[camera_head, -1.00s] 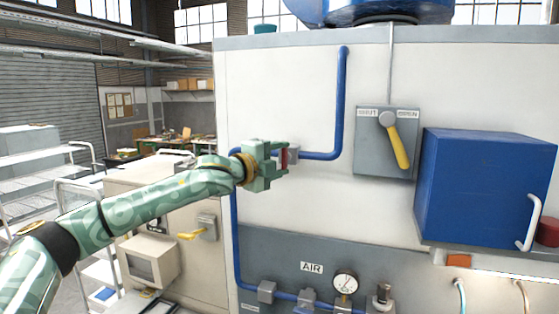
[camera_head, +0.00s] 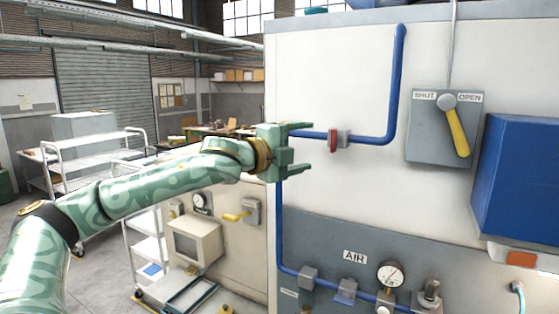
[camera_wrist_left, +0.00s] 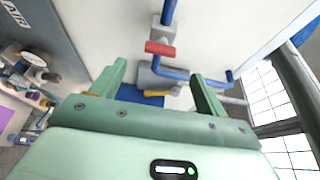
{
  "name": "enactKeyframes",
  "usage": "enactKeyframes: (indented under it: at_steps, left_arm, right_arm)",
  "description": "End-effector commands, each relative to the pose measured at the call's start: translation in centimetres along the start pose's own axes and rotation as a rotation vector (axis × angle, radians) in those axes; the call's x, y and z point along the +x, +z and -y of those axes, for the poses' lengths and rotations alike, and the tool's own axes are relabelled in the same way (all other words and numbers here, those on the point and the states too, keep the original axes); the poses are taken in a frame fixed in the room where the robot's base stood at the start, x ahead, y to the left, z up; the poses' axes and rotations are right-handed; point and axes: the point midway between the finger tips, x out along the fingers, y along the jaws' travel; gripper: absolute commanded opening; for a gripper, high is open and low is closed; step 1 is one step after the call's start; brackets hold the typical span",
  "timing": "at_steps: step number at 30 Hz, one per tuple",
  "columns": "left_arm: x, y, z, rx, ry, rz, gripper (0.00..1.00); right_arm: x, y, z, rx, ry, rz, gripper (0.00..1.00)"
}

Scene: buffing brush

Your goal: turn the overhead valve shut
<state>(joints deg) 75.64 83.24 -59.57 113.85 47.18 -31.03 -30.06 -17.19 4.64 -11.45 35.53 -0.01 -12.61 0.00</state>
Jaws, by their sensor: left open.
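A grey plate (camera_head: 426,142) marked SHUT and OPEN is on the white machine wall at the right in the head view. Its yellow lever (camera_head: 458,134) hangs from a round hub, pointing down and slightly right. My left gripper (camera_head: 303,150) is open and empty, well left of the lever, with its fingers pointing right. A red handle (camera_head: 333,141) on the blue pipe is just beyond its fingertips, apart from them. In the left wrist view, my open fingers (camera_wrist_left: 160,75) show with the red handle (camera_wrist_left: 160,48) ahead. My right gripper is out of view.
A blue box (camera_head: 520,180) juts from the wall right of the plate. The blue pipe (camera_head: 398,85) bends up between gripper and plate. A gauge (camera_head: 390,273) and fittings line the lower wall. A white cart (camera_head: 95,160) stands at left.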

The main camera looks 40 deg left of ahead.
Motion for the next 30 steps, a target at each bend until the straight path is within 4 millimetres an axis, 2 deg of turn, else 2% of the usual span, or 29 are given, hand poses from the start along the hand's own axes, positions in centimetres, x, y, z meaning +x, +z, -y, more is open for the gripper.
enactKeyframes:
  at_steps: [3,6,10,15,30]
  left_arm:
    - [-3.1,0.1,-0.3,0.003,0.002,0.004,0.75]
    - [-5.0,0.1,-0.3,0.003,0.003,0.003,0.75]
    - [-6.5,0.1,-0.1,0.002,0.002,0.002,0.75]
    - [-7.1,0.0,-0.1,0.0,0.002,0.0,0.75]
    - [-7.0,-0.1,-0.1,0.0,0.003,-0.002,0.75]
  right_arm:
    - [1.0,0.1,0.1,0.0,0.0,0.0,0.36]
    - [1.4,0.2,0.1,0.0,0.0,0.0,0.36]
    - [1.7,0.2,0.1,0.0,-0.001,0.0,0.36]
    - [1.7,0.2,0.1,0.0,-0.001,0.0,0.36]
    - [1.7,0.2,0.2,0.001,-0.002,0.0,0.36]
